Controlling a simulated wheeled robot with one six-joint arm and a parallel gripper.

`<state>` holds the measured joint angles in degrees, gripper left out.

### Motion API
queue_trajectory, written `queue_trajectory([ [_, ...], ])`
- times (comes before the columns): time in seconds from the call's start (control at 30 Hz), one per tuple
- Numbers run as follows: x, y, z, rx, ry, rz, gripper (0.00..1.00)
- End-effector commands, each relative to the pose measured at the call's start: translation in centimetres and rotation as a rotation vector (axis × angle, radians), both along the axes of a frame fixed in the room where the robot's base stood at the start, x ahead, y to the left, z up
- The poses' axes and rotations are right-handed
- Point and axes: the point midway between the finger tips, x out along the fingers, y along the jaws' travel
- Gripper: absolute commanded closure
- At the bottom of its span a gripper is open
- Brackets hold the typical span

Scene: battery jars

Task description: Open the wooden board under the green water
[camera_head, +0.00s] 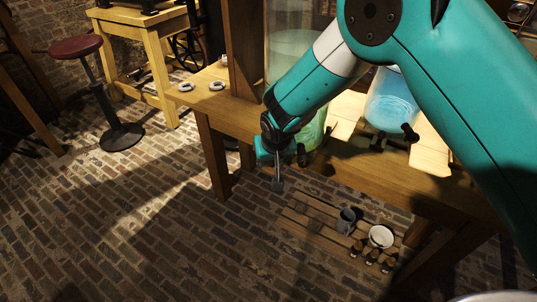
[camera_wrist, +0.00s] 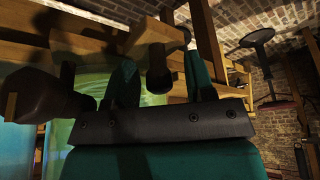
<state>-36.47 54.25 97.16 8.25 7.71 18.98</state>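The green water (camera_head: 312,132) stands in a glass jar at the bench, partly hidden by my arm. It also shows as a green-cyan patch in the wrist view (camera_wrist: 72,88). My gripper (camera_head: 268,150) is at the bench's front edge, just left of the green jar. In the wrist view my gripper (camera_wrist: 160,88) has its two teal fingers apart. A dark round knob (camera_wrist: 158,78) shows between them, with a wooden piece (camera_wrist: 155,35) beside it; I cannot tell whether the fingers touch the knob. The board under the green water cannot be made out clearly.
A blue-water jar (camera_head: 393,100) stands to the right, with light boards (camera_head: 431,152) near it. A low slatted rack (camera_head: 305,222) holds a mug (camera_head: 346,220) and a white bowl (camera_head: 381,236). A red stool (camera_head: 76,47) stands left. The brick floor between is clear.

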Motion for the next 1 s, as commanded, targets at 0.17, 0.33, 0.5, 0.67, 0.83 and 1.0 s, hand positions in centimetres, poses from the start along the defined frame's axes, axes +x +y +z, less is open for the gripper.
queue_trajectory([
  [0.17,0.1,0.0,0.0,0.001,-0.002,0.0,0.51],
  [0.33,-0.2,0.0,0.8,0.004,-0.003,0.0,0.51],
  [0.5,-1.2,-0.2,3.7,0.006,-0.007,0.002,0.51],
  [0.67,-2.7,-0.7,7.6,0.006,-0.006,0.001,0.51],
  [0.83,-4.3,-1.1,11.5,0.005,-0.006,0.002,0.51],
  [1.0,-5.4,-1.4,14.4,0.004,-0.004,0.0,0.51],
])
